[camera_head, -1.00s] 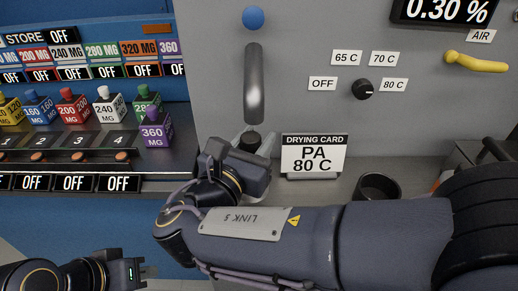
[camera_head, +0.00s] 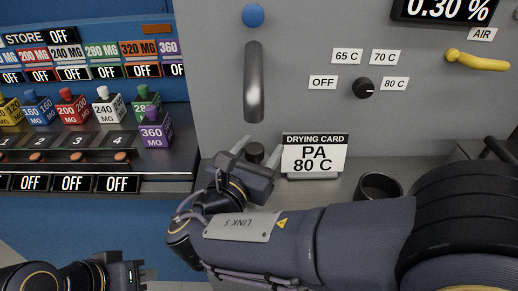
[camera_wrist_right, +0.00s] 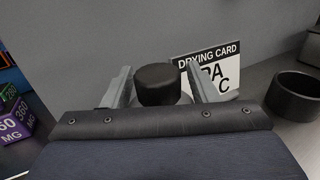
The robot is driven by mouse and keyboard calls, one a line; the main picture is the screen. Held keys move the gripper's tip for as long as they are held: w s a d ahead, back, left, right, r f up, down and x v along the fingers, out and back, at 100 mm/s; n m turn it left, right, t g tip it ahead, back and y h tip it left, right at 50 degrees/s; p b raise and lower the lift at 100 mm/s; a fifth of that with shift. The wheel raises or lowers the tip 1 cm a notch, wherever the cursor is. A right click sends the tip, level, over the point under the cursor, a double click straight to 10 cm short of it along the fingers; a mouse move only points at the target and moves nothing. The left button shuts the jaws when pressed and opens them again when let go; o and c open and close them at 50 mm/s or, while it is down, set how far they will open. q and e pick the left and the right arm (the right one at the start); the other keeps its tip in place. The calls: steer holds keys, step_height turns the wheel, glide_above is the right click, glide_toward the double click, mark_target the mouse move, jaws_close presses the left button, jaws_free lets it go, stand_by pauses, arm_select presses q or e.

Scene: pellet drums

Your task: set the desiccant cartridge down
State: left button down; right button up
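The desiccant cartridge shows as a black round cap (camera_head: 255,152) in the head view, with a little of a lighter, wider body under it in the right wrist view (camera_wrist_right: 158,84). My right gripper (camera_head: 256,150) has one finger on each side of it, and the fingers appear closed on the body below the cap. The gripper also shows in the right wrist view (camera_wrist_right: 160,85). The cartridge's lower end is hidden, so I cannot tell whether it touches the grey shelf (camera_head: 335,190). My left gripper (camera_head: 142,273) is at the lower left, away from the cartridge; its finger opening is unclear.
The drying card (camera_head: 314,155), reading PA 80 C, stands just right of the cartridge. A black open cup (camera_head: 379,187) is further right. A metal handle (camera_head: 254,83) is on the panel behind. A purple 360 MG block (camera_head: 155,131) is on the left rack.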

steer(key=shift+r, duration=0.2)
steer(key=v, duration=1.2)
